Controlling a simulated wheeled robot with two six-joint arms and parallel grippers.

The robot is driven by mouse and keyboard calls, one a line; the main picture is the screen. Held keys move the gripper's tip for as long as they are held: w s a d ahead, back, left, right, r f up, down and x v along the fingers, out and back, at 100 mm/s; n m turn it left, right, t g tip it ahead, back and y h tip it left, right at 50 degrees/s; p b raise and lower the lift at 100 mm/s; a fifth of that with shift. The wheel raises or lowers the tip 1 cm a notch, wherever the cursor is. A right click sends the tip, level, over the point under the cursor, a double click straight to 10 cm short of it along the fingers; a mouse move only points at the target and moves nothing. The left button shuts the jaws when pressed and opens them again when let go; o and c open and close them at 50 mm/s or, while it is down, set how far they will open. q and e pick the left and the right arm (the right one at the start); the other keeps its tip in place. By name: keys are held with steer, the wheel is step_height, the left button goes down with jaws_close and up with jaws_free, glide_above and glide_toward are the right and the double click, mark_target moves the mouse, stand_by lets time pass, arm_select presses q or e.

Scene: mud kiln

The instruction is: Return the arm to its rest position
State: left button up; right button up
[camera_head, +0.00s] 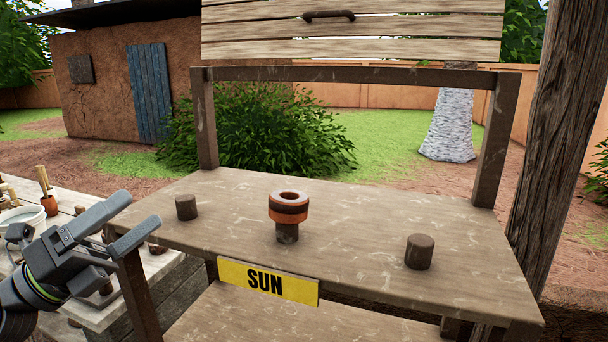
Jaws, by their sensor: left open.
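My left gripper (138,219) is at the left of the head view, beside the left edge of the wooden rack. Its two grey fingers are apart with nothing between them. An orange-brown ring-shaped clay piece with a dark band (289,206) sits on the middle peg (288,233) of the rack's top shelf (345,225). The gripper is well to the left of this piece and apart from it. My right gripper is not in view.
The left peg (186,207) and right peg (419,252) are bare. A yellow SUN sign (268,282) is on the shelf's front edge. Rack posts and a thick wooden post (555,130) stand around. At left, a lower table holds a white bowl (24,217) and a brown pot (49,204).

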arm_select(q)
steer(key=w+a+f+n+t+y, duration=0.1)
steer(key=a+f+n+t+y, duration=0.45)
steer(key=n+y, duration=0.5)
steer(key=w+a+f+n+t+y, duration=0.1)
steer(key=a+f+n+t+y, duration=0.5)
steer(key=n, duration=0.7)
steer(key=s+a+f+n+g+y, duration=0.1)
steer(key=s+f+n+g+y, duration=0.3)
steer(key=f, duration=0.5)
steer(key=s+a+f+n+g+y, duration=0.25)
steer(key=f+n+g, duration=0.3)
steer(key=f, duration=0.35)
steer(key=s+d+f+n+g+h, duration=0.1)
steer(key=s+d+f+g, duration=0.25)
steer(key=s+f, duration=0.25)
steer(key=s+d+f+n+g+h, duration=0.1)
steer(key=s+d+f+n+g, duration=0.1)
steer(key=s+f+g, duration=0.4)
steer(key=s+d+f+n+g, duration=0.1)
steer(key=s+d+f+g, duration=0.15)
steer(key=s+f, duration=0.35)
step_height(320, 180, down, 24)
steer(key=s+a+g, duration=0.1)
steer(key=a, duration=0.1)
steer(key=s+d+f+g+h, duration=0.1)
steer(key=s+f, duration=1.4)
steer(key=shift+f, duration=0.3)
